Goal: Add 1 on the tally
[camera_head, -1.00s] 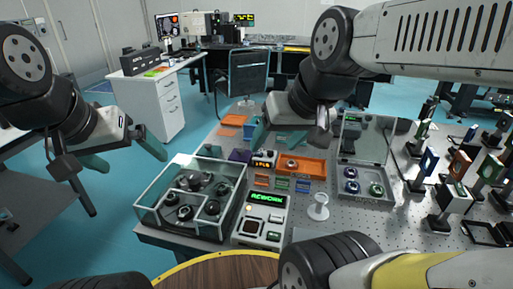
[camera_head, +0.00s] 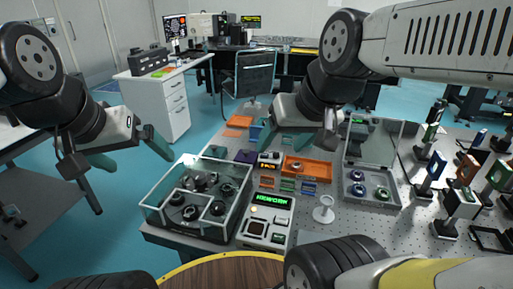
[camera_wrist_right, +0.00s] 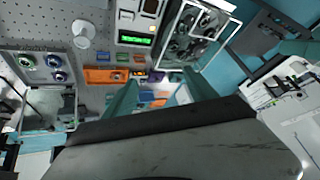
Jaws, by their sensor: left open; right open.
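A small boxy counter (camera_head: 268,160) with a lit orange display, likely the tally, stands on the optical table; its digits are too small to read. It also shows in the right wrist view (camera_wrist_right: 139,74), close beyond the fingers. My right gripper (camera_head: 296,138) is open and empty, above the table near the counter and the orange tray. Its teal fingers are spread in the right wrist view (camera_wrist_right: 158,95), with nothing between them. My left gripper (camera_head: 130,152) is open and empty, left of the table and away from the counter.
A glass-walled box (camera_head: 160,217) of dark round parts stands at the table's left. A console with a green display (camera_head: 268,201) is beside it. An orange tray (camera_head: 318,168), a white round stand (camera_head: 323,210) and an open clear-lidded case (camera_head: 360,200) lie to the right, with several optic mounts beyond.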

